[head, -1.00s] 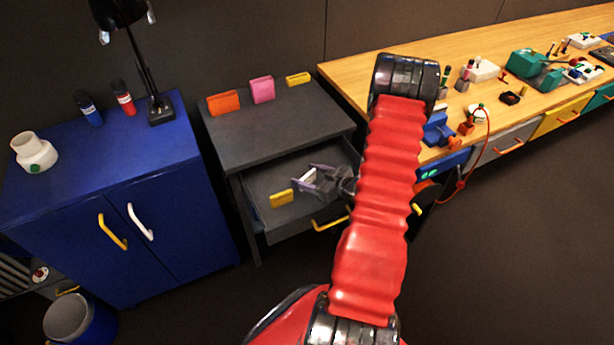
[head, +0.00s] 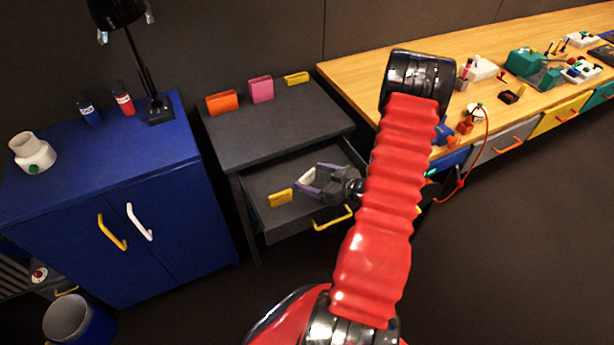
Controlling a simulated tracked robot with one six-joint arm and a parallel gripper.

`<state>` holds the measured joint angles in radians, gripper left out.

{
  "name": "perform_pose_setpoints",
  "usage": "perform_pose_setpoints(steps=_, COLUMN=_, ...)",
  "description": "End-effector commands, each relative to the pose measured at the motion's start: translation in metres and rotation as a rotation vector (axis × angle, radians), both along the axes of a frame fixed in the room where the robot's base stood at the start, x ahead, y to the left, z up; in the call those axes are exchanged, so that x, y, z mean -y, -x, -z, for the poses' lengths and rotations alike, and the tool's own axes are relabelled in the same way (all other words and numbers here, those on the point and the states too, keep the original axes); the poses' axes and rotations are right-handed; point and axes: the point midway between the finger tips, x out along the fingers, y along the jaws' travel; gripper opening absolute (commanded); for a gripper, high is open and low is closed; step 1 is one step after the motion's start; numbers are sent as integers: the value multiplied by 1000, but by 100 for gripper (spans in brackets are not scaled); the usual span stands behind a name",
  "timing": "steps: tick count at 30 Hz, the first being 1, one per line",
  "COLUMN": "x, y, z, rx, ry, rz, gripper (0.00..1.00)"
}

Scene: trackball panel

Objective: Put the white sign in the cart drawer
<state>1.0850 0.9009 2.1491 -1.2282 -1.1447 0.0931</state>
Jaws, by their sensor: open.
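The cart drawer (head: 286,228) is pulled open at the front of the dark grey cart and has a yellow handle. A small white piece, which looks like the white sign (head: 308,175), shows in the drawer between the fingers of my gripper (head: 306,181). My gripper is open, its fingers spread over the drawer's interior and pointing left. Whether a finger still touches the sign cannot be told. The sign is partly hidden by the fingers.
A yellow sign (head: 280,198) stands in the drawer, left of my gripper. Orange (head: 221,103), pink (head: 261,90) and yellow (head: 297,78) signs stand on the cart top. A blue cabinet (head: 168,222) is left; a wooden workbench (head: 365,83) is right.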

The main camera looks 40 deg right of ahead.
Motion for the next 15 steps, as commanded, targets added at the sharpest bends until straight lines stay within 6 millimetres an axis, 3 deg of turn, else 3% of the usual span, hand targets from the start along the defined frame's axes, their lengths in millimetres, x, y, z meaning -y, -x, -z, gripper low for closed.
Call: perform_pose_setpoints(steps=15, x=8, y=70, z=-30, rx=1, ry=0, rz=2, gripper=79)
